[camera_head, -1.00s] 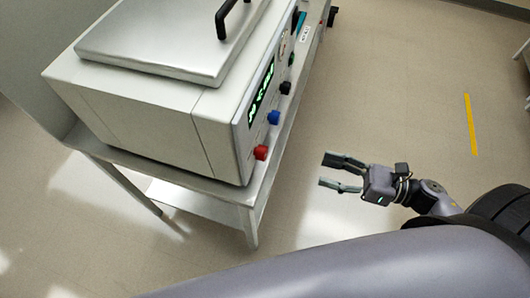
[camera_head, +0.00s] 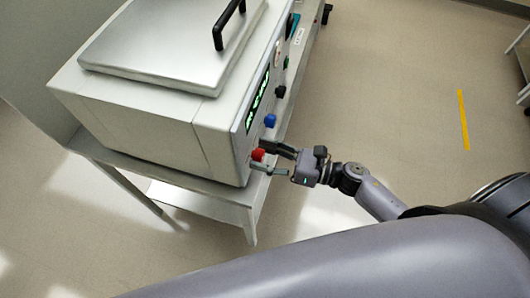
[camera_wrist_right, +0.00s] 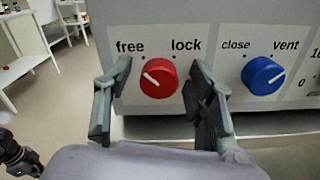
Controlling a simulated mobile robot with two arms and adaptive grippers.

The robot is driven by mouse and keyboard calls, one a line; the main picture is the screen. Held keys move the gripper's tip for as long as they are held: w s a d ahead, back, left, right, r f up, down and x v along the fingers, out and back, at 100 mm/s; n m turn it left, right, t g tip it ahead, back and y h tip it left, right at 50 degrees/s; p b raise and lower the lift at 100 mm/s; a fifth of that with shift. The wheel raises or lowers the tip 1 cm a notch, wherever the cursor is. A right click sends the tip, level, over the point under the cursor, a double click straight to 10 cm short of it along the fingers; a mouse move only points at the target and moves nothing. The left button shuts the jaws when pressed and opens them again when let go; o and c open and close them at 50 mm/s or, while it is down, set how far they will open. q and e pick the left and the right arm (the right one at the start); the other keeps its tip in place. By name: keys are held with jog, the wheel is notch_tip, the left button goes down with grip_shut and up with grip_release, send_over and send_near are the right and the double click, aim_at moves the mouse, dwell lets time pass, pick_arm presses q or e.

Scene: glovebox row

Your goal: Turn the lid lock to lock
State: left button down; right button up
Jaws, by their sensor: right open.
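The lid lock is a red knob (camera_wrist_right: 158,78) on the front panel of a white box-shaped machine (camera_head: 140,120), with "free" printed at its upper left and "lock" at its upper right. Its white pointer line slants toward the upper left, to the "free" side. The knob also shows in the head view (camera_head: 258,154). My right gripper (camera_wrist_right: 158,95) is open, with one finger on each side of the red knob; I cannot tell whether they touch it. In the head view my right gripper (camera_head: 272,160) reaches the panel from the right.
A blue knob (camera_wrist_right: 263,75) marked "close" and "vent" sits right of the red one, near my right finger. A metal lid (camera_head: 170,45) with a black handle (camera_head: 228,25) tops the machine. It stands on a grey table (camera_head: 215,192).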

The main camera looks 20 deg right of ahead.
jog(key=c, duration=1.1)
jog(key=shift+c, duration=0.2)
jog(key=shift+m, duration=0.4)
jog(key=shift+w+d+f+m+p, duration=0.15)
jog(key=shift+m+p, duration=0.75)
jog(key=shift+m, duration=3.4)
jog(key=shift+f+m+p, duration=0.1)
jog(key=shift+m+p, duration=0.8)
jog(key=shift+m, duration=3.4)
